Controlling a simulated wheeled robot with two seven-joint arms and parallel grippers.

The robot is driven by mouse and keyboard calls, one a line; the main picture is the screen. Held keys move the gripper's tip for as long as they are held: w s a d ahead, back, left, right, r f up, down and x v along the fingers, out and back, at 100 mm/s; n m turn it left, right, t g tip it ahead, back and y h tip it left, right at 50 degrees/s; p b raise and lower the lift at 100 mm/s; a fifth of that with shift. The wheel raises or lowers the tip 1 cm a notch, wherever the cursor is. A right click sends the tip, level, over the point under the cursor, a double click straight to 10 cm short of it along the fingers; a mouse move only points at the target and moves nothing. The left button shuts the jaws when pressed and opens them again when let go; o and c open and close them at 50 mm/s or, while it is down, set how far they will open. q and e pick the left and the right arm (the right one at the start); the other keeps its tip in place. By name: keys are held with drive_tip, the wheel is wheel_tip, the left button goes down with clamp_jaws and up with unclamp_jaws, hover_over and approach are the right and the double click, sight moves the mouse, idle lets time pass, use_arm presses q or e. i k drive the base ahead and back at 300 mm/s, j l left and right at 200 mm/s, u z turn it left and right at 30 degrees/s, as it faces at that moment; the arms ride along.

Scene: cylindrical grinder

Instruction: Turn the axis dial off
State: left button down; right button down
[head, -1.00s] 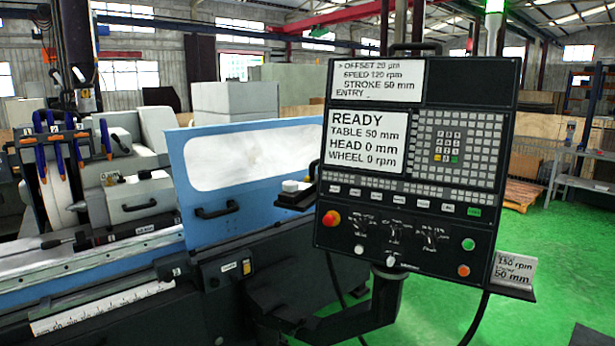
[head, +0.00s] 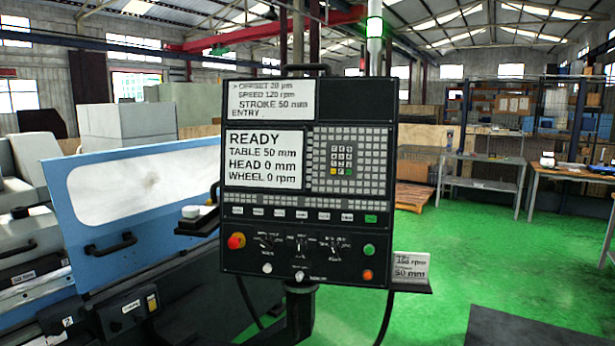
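The control panel (head: 212,200) of the grinder stands upright at the middle of the head view. Three rotary dials sit in a row low on it: a left dial (head: 266,242), a middle dial (head: 299,246) and a right dial (head: 335,248). Their labels are too small to read, so I cannot tell which is the axis dial or how it is set. The upper screen (head: 271,100) lists offset, speed and stroke. The lower screen (head: 266,158) reads READY, TABLE 50 mm, HEAD 0 mm, WHEEL 0 rpm. Neither of my grippers is in view.
A red stop button (head: 236,241) is left of the dials. Green (head: 369,250) and orange (head: 367,275) buttons are right of them. A small card (head: 411,266) stands on a ledge at the panel's right. The blue grinder door (head: 75,240) is left. Green floor (head: 450,250) is open at right.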

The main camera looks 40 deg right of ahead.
sight(301, 247)
drive_tip(key=z, duration=1.1)
